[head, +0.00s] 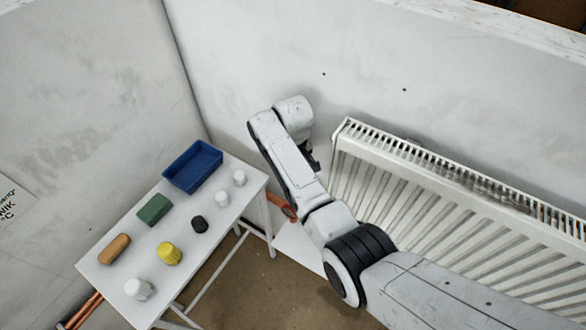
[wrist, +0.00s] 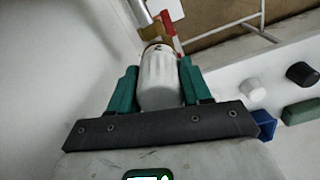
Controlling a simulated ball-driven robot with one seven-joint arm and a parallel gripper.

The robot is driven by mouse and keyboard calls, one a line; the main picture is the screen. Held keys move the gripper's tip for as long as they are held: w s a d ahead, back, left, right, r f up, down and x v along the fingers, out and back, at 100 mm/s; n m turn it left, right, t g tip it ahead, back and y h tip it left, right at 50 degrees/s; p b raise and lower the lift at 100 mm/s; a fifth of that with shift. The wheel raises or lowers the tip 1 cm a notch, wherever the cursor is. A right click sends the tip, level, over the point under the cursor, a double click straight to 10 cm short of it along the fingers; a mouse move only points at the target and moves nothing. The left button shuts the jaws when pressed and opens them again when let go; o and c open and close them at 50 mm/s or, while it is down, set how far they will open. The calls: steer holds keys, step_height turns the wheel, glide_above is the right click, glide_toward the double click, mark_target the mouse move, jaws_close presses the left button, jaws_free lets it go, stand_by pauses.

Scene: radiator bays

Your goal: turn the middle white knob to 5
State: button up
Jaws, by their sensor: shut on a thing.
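In the wrist view a ribbed white knob (wrist: 160,80) sits on a brass fitting (wrist: 154,32). My gripper (wrist: 158,68) has its green fingers closed on both sides of this knob. A dark ring with small marks shows at the knob's far end, but no number can be read. In the head view my arm hides the knob and the gripper's fingertips. I cannot tell from these views whether this is the middle one of several knobs.
A white radiator (head: 450,200) is on the wall at right. A white table (head: 190,262) at left bears a blue tray (head: 193,180), a green block (head: 154,209), an orange-brown block (head: 114,249), a yellow knob (head: 169,253), a black cap (head: 200,224) and white caps (head: 222,199). A red lever (wrist: 172,32) is beyond the knob.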

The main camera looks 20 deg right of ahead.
steer(key=shift+w+r+n, duration=0.1)
steer(key=shift+n, duration=0.8)
steer(key=o, duration=1.1)
steer(key=shift+c, duration=0.2)
step_height(320, 180, up, 11)
steer(key=shift+f+b, duration=0.15)
steer(key=shift+b, duration=0.65)
